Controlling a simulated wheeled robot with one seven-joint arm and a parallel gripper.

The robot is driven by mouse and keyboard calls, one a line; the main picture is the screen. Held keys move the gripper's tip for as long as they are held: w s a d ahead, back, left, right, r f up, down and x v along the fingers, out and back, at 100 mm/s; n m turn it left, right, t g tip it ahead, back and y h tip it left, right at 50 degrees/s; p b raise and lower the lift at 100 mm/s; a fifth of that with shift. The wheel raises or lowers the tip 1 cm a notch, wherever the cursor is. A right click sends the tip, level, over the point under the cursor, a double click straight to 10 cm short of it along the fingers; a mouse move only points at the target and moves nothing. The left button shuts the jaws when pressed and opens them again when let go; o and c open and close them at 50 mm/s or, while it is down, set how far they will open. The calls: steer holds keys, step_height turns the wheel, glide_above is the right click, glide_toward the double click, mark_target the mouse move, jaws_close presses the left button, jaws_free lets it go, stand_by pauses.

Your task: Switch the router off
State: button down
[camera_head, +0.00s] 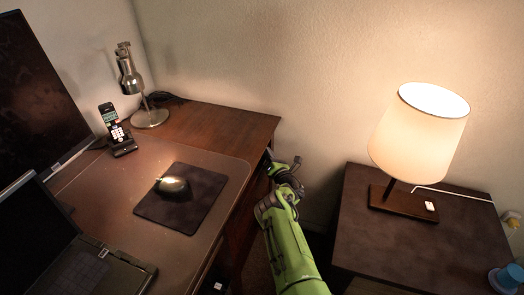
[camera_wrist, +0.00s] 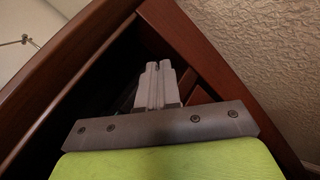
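No router can be clearly made out in either view. My gripper (camera_head: 284,166) is beside the right edge of the wooden desk (camera_head: 225,118), in the gap between the desk and the side table. In the wrist view my gripper's two pale fingers (camera_wrist: 159,66) are together, with nothing visible between them. They point into a dark recess framed by reddish-brown wood (camera_wrist: 65,85). The inside of the recess is too dark to read. A small white item (camera_head: 218,286) shows low at the desk's front; I cannot tell what it is.
A lit lamp (camera_head: 418,135) stands on the dark side table (camera_head: 380,245) at right, with a small white piece (camera_head: 430,206) on its base. On the desk are a mouse pad (camera_head: 205,185), mouse (camera_head: 172,186), phone (camera_head: 118,133), metal lamp (camera_head: 130,78) and laptop (camera_head: 95,270).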

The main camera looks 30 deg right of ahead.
steer(key=shift+s+f, duration=0.25)
steer(key=shift+s+d, duration=0.1)
steer(key=shift+s+d+p, duration=0.6)
steer(key=shift+s+d, duration=1.2)
steer(key=shift+s, duration=0.1)
